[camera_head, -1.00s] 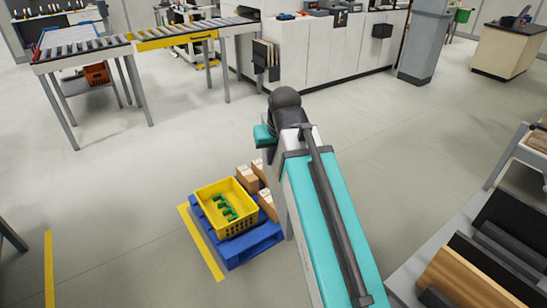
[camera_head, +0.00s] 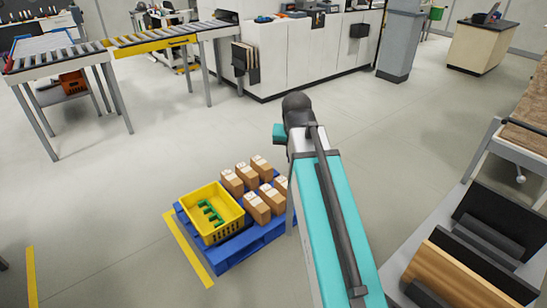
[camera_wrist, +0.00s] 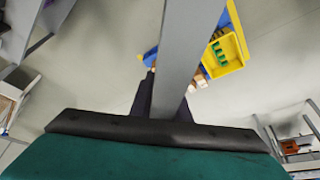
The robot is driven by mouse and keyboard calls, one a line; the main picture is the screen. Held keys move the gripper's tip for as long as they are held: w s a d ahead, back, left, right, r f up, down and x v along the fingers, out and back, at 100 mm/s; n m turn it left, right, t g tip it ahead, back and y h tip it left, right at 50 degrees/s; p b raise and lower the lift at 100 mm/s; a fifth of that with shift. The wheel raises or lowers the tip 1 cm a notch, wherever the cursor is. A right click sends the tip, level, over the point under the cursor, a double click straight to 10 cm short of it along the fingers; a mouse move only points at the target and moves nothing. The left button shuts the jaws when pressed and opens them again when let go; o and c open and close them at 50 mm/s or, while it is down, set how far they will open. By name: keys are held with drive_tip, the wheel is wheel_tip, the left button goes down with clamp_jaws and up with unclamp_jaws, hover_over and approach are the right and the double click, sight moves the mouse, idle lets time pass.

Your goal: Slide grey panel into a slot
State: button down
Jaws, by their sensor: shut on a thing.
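The grey panel (camera_wrist: 186,45) shows edge-on in the wrist view as a long grey strip running from the top edge down to the fingers. My gripper (camera_wrist: 166,98) has its dark fingers on both sides of the strip and is shut on it. In the head view the fingers and the panel are hidden behind my arm. A rack of upright panels (camera_head: 245,62) hangs on the end of the white machine (camera_head: 285,65) at the back. I cannot make out which slot is meant.
A blue pallet (camera_head: 234,262) holds a yellow crate (camera_head: 208,228) with green parts, and several brown boxes (camera_head: 257,207). Roller conveyors (camera_head: 62,58) stand at back left. A grey pillar (camera_head: 400,42) stands behind open floor.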

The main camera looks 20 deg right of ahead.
drive_tip(key=s+d+f+m+g+h+p, duration=0.15)
drive_tip(key=s+d+m, duration=0.3)
drive_tip(key=d, duration=0.75)
drive_tip(key=s+d+f+m+g+p, duration=0.1)
drive_tip(key=s+d+m+p, duration=0.3)
drive_tip(key=d, duration=0.8)
drive_tip(key=s+d+f+m+g+h+b, duration=0.1)
drive_tip(key=s+d+f+m+g, duration=0.3)
drive_tip(key=d, duration=0.7)
drive_tip(key=s+d+f+m+g+y+p, duration=0.1)
drive_tip(key=s+d+f+m+p, duration=0.1)
drive_tip(key=s+d+m, duration=0.5)
drive_tip(key=s+d+f+m+y+p, duration=0.1)
drive_tip(key=s+d+m, duration=0.6)
drive_tip(key=s+d, duration=0.9)
drive_tip(key=s+f+p, duration=0.1)
drive_tip(key=s+p, duration=0.1)
drive_tip(key=s, duration=0.4)
drive_tip(key=shift+s+d+g+y, duration=0.15)
drive_tip(key=shift+d+g+y, duration=0.2)
drive_tip(key=shift+d, duration=0.05)
drive_tip(key=shift+f, duration=0.4)
wheel_tip(320, 180, down, 13)
drive_tip(key=b, duration=0.4)
drive_tip(key=shift+f+b, duration=0.15)
drive_tip(key=shift+b, duration=0.2)
